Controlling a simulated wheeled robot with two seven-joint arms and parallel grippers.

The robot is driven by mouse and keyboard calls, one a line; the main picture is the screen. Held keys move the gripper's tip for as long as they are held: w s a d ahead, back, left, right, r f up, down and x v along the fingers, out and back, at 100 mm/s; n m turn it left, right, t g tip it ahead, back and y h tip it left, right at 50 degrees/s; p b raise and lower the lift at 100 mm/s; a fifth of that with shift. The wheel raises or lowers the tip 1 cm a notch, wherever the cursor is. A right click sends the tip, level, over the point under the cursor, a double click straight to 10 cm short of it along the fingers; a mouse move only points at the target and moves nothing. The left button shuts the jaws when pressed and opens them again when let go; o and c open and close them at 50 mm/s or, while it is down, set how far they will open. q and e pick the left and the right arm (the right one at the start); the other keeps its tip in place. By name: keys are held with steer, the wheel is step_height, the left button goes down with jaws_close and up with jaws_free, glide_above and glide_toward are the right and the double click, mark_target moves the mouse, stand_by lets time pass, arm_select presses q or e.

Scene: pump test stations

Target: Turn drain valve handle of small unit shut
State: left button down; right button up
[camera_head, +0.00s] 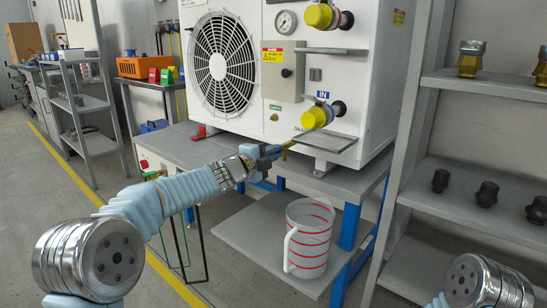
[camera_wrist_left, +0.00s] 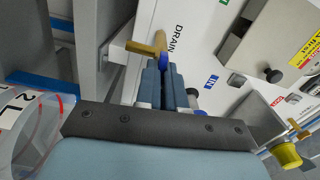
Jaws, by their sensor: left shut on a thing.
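The small unit (camera_head: 345,80) is a white cabinet with a fan grille, standing on a grey bench. Its brass drain valve (camera_head: 289,147) sticks out low on the front. In the left wrist view the brass valve (camera_wrist_left: 143,48) lies beside the "DRAIN" lettering, with a bit of its blue handle (camera_wrist_left: 164,58) showing at my fingertips. My left gripper (camera_head: 274,151) reaches in from the left and is shut on the handle; its fingers (camera_wrist_left: 166,70) hide most of it. My right gripper is out of view; only part of my right arm shows at bottom right.
A clear jug with red bands (camera_head: 309,240) stands on the lower shelf (camera_head: 250,228) below the valve. A yellow-capped port (camera_head: 318,116) and a small grey ledge (camera_head: 325,142) are close to my gripper. A grey rack (camera_head: 460,190) with fittings stands at right.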

arm_select(q)
steer(key=shift+f+m, duration=0.2)
steer(key=shift+m, duration=0.4)
steer(key=c, duration=1.2)
jaws_free()
steer(key=shift+c, duration=0.2)
steer(key=shift+r, duration=0.1)
steer(key=b+v, duration=0.1)
steer(key=v, duration=1.3)
steer(key=shift+b, duration=0.3)
